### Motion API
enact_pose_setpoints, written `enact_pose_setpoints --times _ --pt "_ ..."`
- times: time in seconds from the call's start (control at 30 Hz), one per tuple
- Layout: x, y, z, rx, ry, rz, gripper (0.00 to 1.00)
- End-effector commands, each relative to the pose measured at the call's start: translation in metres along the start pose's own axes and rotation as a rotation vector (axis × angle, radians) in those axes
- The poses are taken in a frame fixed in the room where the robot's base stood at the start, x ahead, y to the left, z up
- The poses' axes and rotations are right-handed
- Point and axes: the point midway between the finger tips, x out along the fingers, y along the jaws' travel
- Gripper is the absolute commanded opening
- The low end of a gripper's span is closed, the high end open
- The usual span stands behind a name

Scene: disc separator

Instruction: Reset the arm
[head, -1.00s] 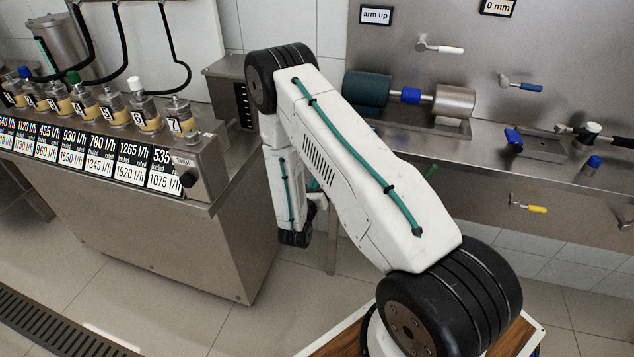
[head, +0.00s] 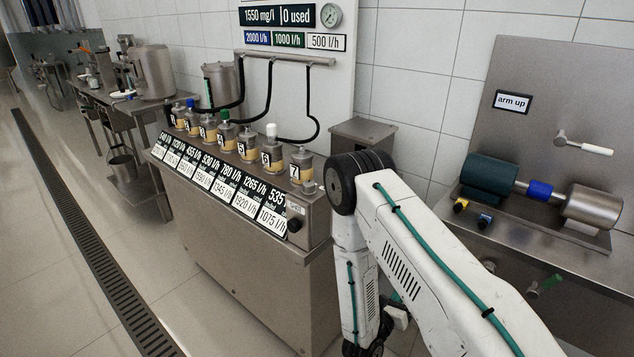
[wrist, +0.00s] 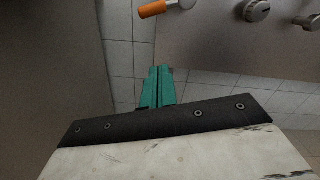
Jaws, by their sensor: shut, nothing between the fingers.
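My white arm with its teal cable is folded in the head view, its elbow raised and its forearm hanging down in front of the right end of the steel cabinet. My gripper (wrist: 158,84) shows in the wrist view as two teal fingers side by side. They are shut with nothing between them and touch nothing. A sign reading "arm up" (head: 513,102) is on the steel back panel at the right.
The steel cabinet (head: 250,265) carries a row of numbered bottles (head: 246,146) and flow labels. A motor-like roller unit (head: 540,190) stands on the right bench. An orange-handled lever (wrist: 153,9) and a knob (wrist: 257,11) are ahead of my gripper. Floor is free at the left, beside the drain (head: 90,240).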

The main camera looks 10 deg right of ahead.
Motion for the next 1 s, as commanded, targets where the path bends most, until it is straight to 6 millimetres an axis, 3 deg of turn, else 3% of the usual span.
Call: enact_pose_setpoints --times 0.07,0.2,0.27,0.57,0.8,1.0 --pt "0.0 -0.007 -0.004 -0.004 0.02 -0.032 0.0" --pt "-0.006 -0.04 -0.014 -0.029 0.077 -0.162 0.0" --pt "-0.008 -0.057 -0.008 -0.021 0.1 -0.246 0.0" --pt "-0.022 -0.13 0.064 0.163 0.199 -0.682 0.0" --pt "-0.056 -0.18 0.127 0.429 0.315 -1.032 0.0" --pt "-0.094 -0.207 0.169 0.679 0.435 -1.274 0.0"
